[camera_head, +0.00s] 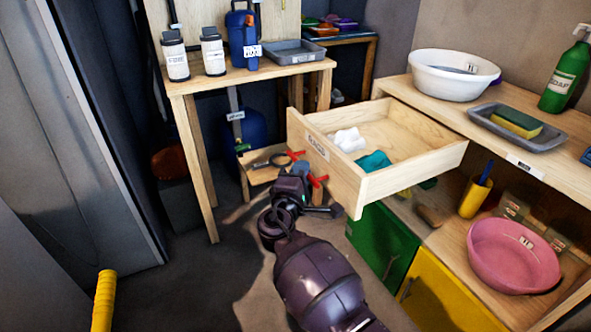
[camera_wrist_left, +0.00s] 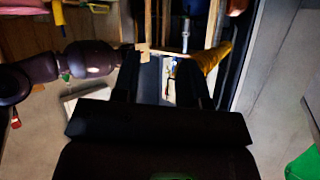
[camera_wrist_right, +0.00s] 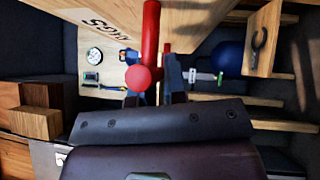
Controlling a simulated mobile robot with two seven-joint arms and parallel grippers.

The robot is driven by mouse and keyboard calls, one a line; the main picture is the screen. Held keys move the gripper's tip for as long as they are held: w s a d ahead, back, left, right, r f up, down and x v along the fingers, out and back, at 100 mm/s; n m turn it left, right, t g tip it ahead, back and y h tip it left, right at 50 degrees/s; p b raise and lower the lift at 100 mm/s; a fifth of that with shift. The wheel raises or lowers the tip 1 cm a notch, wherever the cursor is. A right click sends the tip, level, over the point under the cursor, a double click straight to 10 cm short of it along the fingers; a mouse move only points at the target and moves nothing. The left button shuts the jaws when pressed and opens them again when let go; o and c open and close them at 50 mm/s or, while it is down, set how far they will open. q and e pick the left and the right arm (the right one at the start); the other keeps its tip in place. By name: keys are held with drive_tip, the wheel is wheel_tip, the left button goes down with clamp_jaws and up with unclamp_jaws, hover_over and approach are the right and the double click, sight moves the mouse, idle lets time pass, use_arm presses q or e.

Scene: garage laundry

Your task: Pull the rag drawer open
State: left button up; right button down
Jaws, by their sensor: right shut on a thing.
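The rag drawer (camera_head: 330,172) is pulled well out of the wooden bench, its open top showing a white cloth (camera_head: 349,140) and a teal cloth (camera_head: 373,161) inside. Its front carries a RAGS label (camera_head: 317,146), also seen in the right wrist view (camera_wrist_right: 95,22). My right gripper (camera_head: 302,172) is at the drawer front, shut on its red handle (camera_wrist_right: 150,35). Red parts of the handle show on either side of the gripper in the head view. My left gripper (camera_wrist_left: 158,75) shows only in its wrist view, fingers apart with nothing visibly held.
Below the drawer are a green door (camera_head: 382,243), a yellow door (camera_head: 440,290) and a pink basin (camera_head: 513,256). A white basin (camera_head: 453,72) and a grey tray (camera_head: 490,125) stand on the bench top. A wooden table (camera_head: 205,88) stands left; the floor (camera_head: 205,275) before it is clear.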

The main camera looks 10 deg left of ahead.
drive_tip(key=shift+s+a, duration=0.15)
idle(0.3)
drive_tip(key=c, duration=1.2)
unclamp_jaws()
drive_tip(key=shift+o, duration=0.2)
drive_tip(key=shift+s, duration=0.1)
